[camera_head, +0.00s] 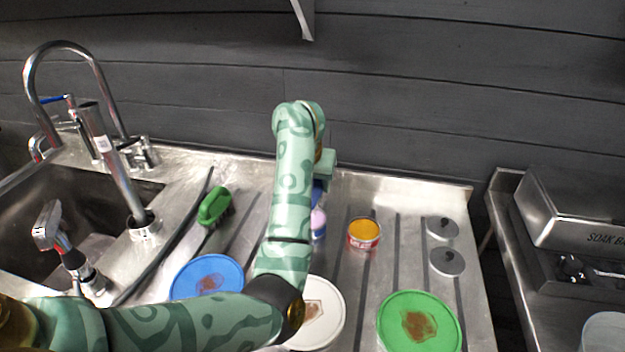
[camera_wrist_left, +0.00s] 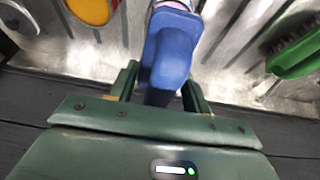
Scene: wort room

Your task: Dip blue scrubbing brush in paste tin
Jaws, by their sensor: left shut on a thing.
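My left gripper (camera_head: 325,168) is shut on a blue scrubbing brush (camera_wrist_left: 172,55) and holds it over the ribbed steel drainboard. In the head view my arm hides most of the brush (camera_head: 318,194); a pale pink part shows below its blue part. I cannot tell whether its lower end touches the board. The paste tin (camera_head: 364,233), open with orange-yellow paste and a red label, stands just right of the brush, apart from it. The tin also shows at the top left of the left wrist view (camera_wrist_left: 92,8). My right gripper is not in view.
A green brush (camera_head: 215,206) lies left of my arm. Blue (camera_head: 195,272), white (camera_head: 330,320) and green (camera_head: 398,305) stained round plates lie in front. Two small metal discs (camera_head: 443,228) are at right. A sink with tall faucet (camera_head: 75,45) is left; a dark wall stands behind.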

